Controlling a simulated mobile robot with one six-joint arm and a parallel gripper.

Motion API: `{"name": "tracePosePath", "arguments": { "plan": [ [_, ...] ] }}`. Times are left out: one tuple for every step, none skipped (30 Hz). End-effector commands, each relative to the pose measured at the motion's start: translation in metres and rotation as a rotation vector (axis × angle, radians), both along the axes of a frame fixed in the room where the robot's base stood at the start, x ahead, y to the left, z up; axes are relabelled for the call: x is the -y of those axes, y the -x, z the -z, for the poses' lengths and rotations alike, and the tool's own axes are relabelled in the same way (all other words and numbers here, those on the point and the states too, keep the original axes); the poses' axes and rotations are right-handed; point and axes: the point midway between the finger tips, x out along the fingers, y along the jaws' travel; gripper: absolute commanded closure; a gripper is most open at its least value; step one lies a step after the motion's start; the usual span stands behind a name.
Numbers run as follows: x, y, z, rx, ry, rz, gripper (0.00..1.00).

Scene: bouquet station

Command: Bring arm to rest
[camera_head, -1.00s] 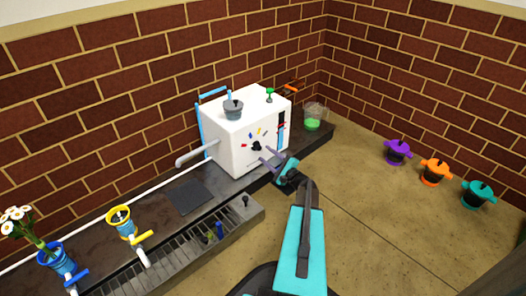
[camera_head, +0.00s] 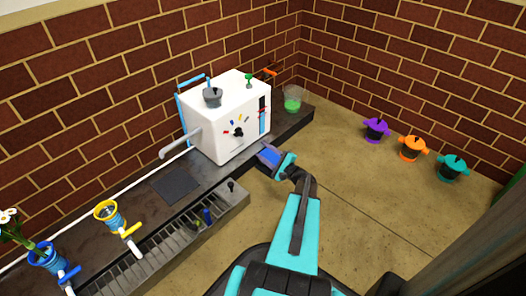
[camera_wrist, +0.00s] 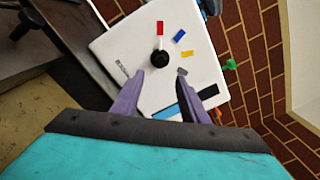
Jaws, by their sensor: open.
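My gripper (camera_head: 268,154) is in front of the lower right part of the white machine (camera_head: 229,121), above the counter's front edge. In the wrist view its two purple fingers (camera_wrist: 160,97) stand apart with nothing between them. Beyond the fingers the white machine (camera_wrist: 190,55) shows tilted, with its black knob (camera_wrist: 160,57) and coloured marks around it. My turquoise and black arm reaches up from the bottom of the head view.
The dark counter (camera_head: 175,187) holds a yellow-rimmed pot (camera_head: 108,212), a blue pot with white flowers (camera_head: 45,256) and a clear container with green contents (camera_head: 292,102). Purple (camera_head: 376,130), orange (camera_head: 411,149) and teal pots (camera_head: 452,168) stand on the floor at right.

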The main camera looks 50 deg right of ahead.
Motion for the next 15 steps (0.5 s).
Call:
{"name": "tracePosePath", "arguments": {
  "plan": [
    [0.0,0.0,0.0,0.0,0.0,0.0,0.6],
    [0.0,0.0,0.0,0.0,0.0,0.0,0.6],
    [0.0,0.0,0.0,0.0,0.0,0.0,0.6],
    [0.0,0.0,0.0,0.0,0.0,0.0,0.6],
    [0.0,0.0,0.0,0.0,0.0,0.0,0.6],
    [0.0,0.0,0.0,0.0,0.0,0.0,0.6],
    [0.0,-0.001,0.0,0.0,0.0,0.0,0.6],
    [-0.001,-0.001,-0.001,0.0,0.0,-0.001,0.6],
    [-0.002,-0.003,-0.002,-0.001,0.0,-0.004,0.6],
    [-0.004,-0.004,-0.004,0.0,0.0,-0.008,0.6],
    [-0.006,-0.007,-0.006,0.0,0.0,-0.011,0.6],
    [-0.009,-0.011,-0.009,0.0,0.001,-0.019,0.6],
    [-0.012,-0.014,-0.011,0.0,0.0,-0.026,0.6],
    [-0.016,-0.018,-0.014,0.0,0.0,-0.033,0.6],
    [-0.023,-0.025,-0.018,0.0,-0.002,-0.046,0.6]
  ]
}}
